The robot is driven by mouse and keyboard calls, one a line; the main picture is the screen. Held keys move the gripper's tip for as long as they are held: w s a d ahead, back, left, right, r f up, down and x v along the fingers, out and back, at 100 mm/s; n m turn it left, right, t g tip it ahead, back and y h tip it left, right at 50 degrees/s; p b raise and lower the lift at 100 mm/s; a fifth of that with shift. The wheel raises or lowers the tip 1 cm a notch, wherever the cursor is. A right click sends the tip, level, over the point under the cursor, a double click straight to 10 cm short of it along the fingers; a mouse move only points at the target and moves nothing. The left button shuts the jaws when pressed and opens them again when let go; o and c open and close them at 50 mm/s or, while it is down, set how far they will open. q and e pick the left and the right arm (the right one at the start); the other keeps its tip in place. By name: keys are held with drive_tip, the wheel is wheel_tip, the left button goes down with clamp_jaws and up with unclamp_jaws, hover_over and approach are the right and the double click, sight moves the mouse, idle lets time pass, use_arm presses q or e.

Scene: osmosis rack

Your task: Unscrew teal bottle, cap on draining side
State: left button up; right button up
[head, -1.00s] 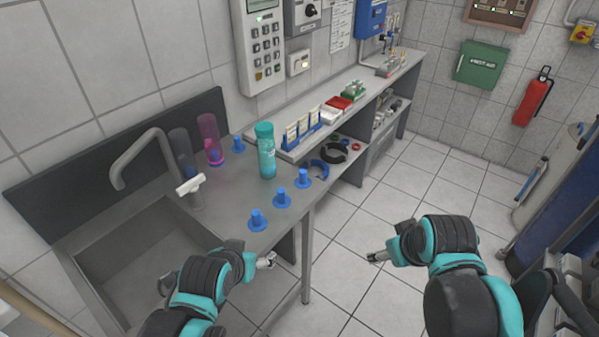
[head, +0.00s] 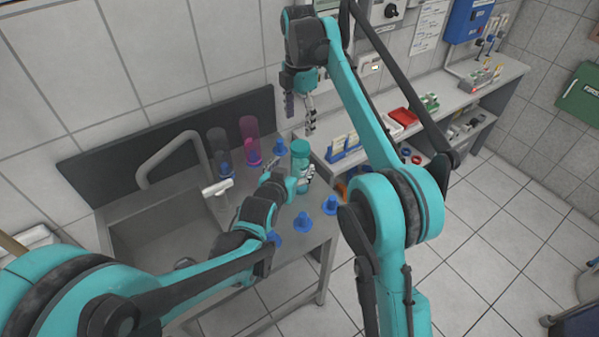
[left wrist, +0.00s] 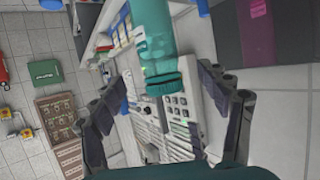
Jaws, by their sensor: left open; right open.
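The teal bottle (head: 300,152) stands upright with its teal cap on, on the steel draining side (head: 240,188) right of the sink. My left gripper (head: 303,180) is open, low beside the bottle and in front of it. In the left wrist view the bottle (left wrist: 152,35) and its cap (left wrist: 167,84) show between the spread fingers of my left gripper (left wrist: 158,88); I cannot tell whether they touch. My right gripper (head: 301,112) is open and empty, pointing down just above the bottle's cap. The bottle's lower part is partly hidden by my left gripper.
Several blue pegs (head: 330,205) stand on the draining side. A clear purple bottle (head: 249,138) and a grey one (head: 219,148) stand behind. The sink (head: 150,232) with its tap (head: 152,160) is left. A shelf with racks (head: 345,146) is right of the bottle.

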sight(297, 161)
use_arm(q)
drive_tip(key=x, duration=0.7)
drive_tip(key=shift+w+d+f, duration=0.1)
drive_tip(key=shift+w+d, duration=0.05)
drive_tip(key=shift+w, duration=0.1)
clamp_jaws()
